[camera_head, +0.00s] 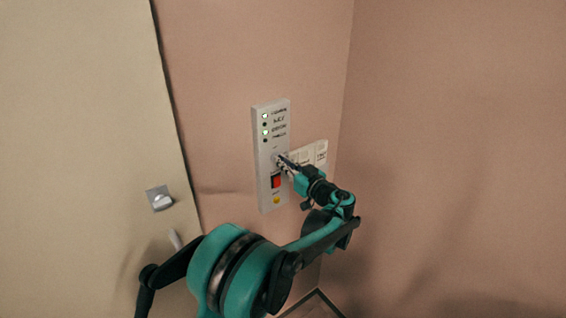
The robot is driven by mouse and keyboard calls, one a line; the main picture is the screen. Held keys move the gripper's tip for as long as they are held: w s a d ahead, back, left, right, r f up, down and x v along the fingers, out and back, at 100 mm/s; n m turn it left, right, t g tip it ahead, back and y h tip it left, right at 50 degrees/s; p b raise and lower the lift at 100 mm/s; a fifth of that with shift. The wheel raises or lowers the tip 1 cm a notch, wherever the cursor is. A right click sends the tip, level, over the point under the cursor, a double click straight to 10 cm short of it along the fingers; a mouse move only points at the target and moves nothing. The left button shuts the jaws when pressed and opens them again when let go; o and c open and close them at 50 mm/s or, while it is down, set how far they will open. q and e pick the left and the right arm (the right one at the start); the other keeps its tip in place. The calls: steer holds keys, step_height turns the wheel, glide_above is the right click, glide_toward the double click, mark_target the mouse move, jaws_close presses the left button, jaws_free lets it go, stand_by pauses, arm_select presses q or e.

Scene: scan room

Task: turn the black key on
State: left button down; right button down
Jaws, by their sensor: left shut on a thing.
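A pale grey control panel (263,140) is fixed upright on the pinkish wall. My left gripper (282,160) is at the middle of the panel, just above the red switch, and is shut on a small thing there. The black key is where the fingertips are, but it is too small and covered to make out, so its turn angle cannot be told. My right gripper is not in view.
White labelled plates (315,153) are on the wall right of the panel, close behind my gripper. A beige door (80,130) with a silver latch (159,198) stands at the left. The wall on the right is bare.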

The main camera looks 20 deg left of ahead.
arm_select(q)
steer(key=shift+m, duration=0.4)
steer(key=m, duration=0.8)
steer(key=shift+w+f+b, duration=0.1)
steer(key=shift+b, duration=0.2)
steer(key=shift+d+f+m, duration=0.1)
steer(key=shift+m, duration=4.4)
steer(key=c, duration=1.7)
jaws_free()
